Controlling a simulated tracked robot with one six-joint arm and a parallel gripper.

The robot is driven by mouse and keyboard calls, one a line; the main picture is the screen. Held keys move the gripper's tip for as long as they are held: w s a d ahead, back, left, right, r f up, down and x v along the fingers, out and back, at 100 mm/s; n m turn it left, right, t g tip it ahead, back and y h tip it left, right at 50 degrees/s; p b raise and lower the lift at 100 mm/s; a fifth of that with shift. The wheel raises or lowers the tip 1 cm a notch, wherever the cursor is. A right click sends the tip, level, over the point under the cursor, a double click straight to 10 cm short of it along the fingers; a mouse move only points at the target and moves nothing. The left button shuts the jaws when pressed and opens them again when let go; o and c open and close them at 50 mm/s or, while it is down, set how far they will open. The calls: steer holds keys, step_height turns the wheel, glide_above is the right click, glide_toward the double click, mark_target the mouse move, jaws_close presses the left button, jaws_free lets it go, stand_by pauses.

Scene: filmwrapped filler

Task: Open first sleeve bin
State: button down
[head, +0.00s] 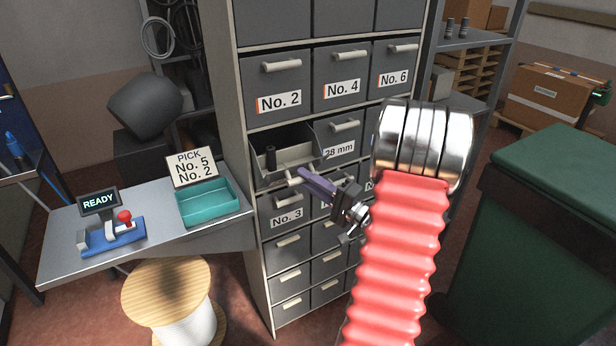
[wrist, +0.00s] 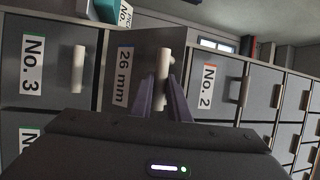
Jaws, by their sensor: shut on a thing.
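The drawer bin labelled 26 mm (wrist: 124,75) stands pulled out of the cabinet, in the slot between No. 2 (head: 279,90) and No. 3 (head: 287,207). In the head view the open bin (head: 296,155) shows a dark upright sleeve (head: 270,156) inside and a divider. My gripper (head: 299,175) is at the bin's front, its purple fingers shut on the pale bar handle (wrist: 163,66). In the wrist view my gripper (wrist: 165,88) has one finger on each side of this handle. The bin's front label is hidden in the head view.
A 28 mm bin (head: 340,150) is shut to the right. A sign (head: 194,167) reads PICK No. 5, No. 2, by a teal tray (head: 207,204) on the side table. A READY display (head: 98,202) stands there. A cable spool (head: 170,300) and green bin (head: 540,230) flank the cabinet.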

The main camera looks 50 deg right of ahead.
steer(key=shift+w+f, duration=0.15)
steer(key=shift+f, duration=0.15)
steer(key=c, duration=2)
jaws_free()
steer(key=o, duration=0.3)
steer(key=shift+d+r, duration=0.1)
steer(key=v, duration=1.3)
steer(key=shift+s, duration=0.35)
